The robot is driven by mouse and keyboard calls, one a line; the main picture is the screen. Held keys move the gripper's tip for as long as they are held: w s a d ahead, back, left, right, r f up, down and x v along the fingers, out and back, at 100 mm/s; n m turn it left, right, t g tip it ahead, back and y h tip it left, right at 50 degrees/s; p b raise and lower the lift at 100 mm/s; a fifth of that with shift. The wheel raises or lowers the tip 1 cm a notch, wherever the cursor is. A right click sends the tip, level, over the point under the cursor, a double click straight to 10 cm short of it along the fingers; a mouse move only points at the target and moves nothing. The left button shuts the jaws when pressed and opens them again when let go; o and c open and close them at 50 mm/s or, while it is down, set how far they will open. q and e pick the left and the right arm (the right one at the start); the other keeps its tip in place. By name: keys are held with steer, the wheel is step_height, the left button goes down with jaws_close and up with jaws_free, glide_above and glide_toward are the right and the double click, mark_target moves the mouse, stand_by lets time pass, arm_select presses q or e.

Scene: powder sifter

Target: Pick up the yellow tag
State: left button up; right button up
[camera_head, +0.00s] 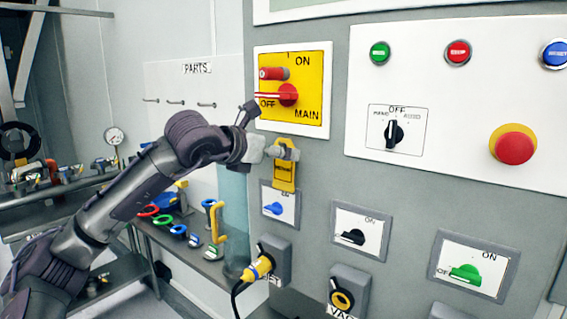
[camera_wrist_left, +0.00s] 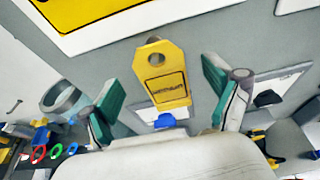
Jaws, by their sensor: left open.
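The yellow tag (camera_head: 284,178) hangs upright on the grey panel, below the yellow MAIN switch plate. In the left wrist view the tag (camera_wrist_left: 160,78) has a hole at its top and dark printing. It lies between the two green-padded fingers of my left gripper (camera_wrist_left: 162,92), with a visible gap on each side. In the head view my left gripper (camera_head: 281,151) is at the tag's upper part and partly covers it. The fingers are open. Whether the fingers reach around the tag's edges in depth is hard to tell. My right gripper is in neither view.
The MAIN switch (camera_head: 287,95) with its red handle is just above. A blue switch (camera_head: 274,208) sits just below the tag, with a yellow plug (camera_head: 257,269) lower down. A red emergency button (camera_head: 514,147) is at right. A shelf with coloured rings (camera_head: 178,230) is at lower left.

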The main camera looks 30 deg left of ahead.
arm_select(q)
steer(key=shift+x, duration=1.05)
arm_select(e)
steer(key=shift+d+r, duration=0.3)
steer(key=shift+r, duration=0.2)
arm_select(q)
steer(key=shift+c, duration=1.4)
steer(key=c, duration=0.7)
steer(key=shift+c, duration=0.2)
steer(key=shift+r, duration=0.35)
steer(key=s+a+b, duration=0.1)
steer(key=s+b, duration=0.8)
steer(key=s, duration=0.9)
steer(key=shift+a, duration=0.2)
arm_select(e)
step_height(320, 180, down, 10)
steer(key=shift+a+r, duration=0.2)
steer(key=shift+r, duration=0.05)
